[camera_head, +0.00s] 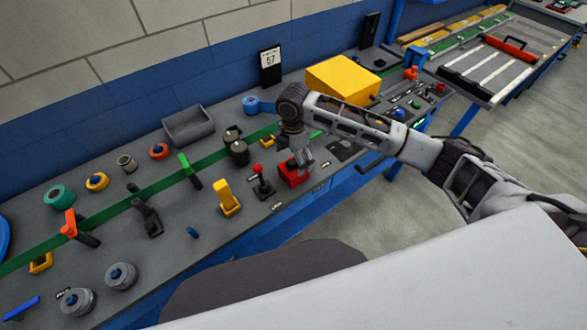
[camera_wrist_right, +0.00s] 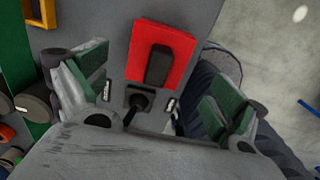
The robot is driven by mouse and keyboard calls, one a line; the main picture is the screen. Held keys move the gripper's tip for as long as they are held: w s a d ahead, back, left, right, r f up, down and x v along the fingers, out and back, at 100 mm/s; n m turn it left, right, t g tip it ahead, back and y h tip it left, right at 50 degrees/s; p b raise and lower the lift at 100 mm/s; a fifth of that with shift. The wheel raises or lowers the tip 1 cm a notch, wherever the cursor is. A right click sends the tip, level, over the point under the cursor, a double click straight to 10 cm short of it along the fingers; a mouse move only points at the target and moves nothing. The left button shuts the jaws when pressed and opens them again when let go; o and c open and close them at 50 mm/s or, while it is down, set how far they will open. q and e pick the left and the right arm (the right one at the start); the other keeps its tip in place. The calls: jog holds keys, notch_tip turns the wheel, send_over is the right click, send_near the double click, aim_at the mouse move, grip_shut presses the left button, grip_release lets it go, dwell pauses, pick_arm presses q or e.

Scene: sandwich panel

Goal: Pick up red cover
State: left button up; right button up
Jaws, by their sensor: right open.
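The red cover (camera_head: 291,177) is a small boxy piece on the grey panel, near its front edge. In the right wrist view the red cover (camera_wrist_right: 183,50) shows as a red block with a dark raised handle or slot in its middle. My right gripper (camera_head: 302,160) is just above the red cover in the head view and partly hides it. In the wrist view my right gripper (camera_wrist_right: 155,88) is open and empty, with one finger on each side and the cover between and ahead of them. My left gripper is not in view.
A joystick with a red knob (camera_head: 258,169) stands close left of the cover, and a yellow lever (camera_head: 227,197) is farther left. A yellow box (camera_head: 343,78) and a grey bin (camera_head: 188,124) are farther back. Dark round knobs (camera_head: 238,152) stand behind the joystick.

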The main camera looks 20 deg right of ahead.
aim_at(294, 167)
jog(key=shift+f, duration=0.35)
jog(key=shift+w+f+p, duration=0.2)
jog(key=shift+f+p, duration=0.3)
jog(key=shift+f, duration=2.1)
jog(key=c, duration=1.2)
jog(key=shift+o, duration=0.2)
jog(key=shift+r, duration=0.15)
notch_tip(294, 167, up, 10)
jog(key=shift+f+b, duration=0.15)
jog(key=shift+b, duration=0.35)
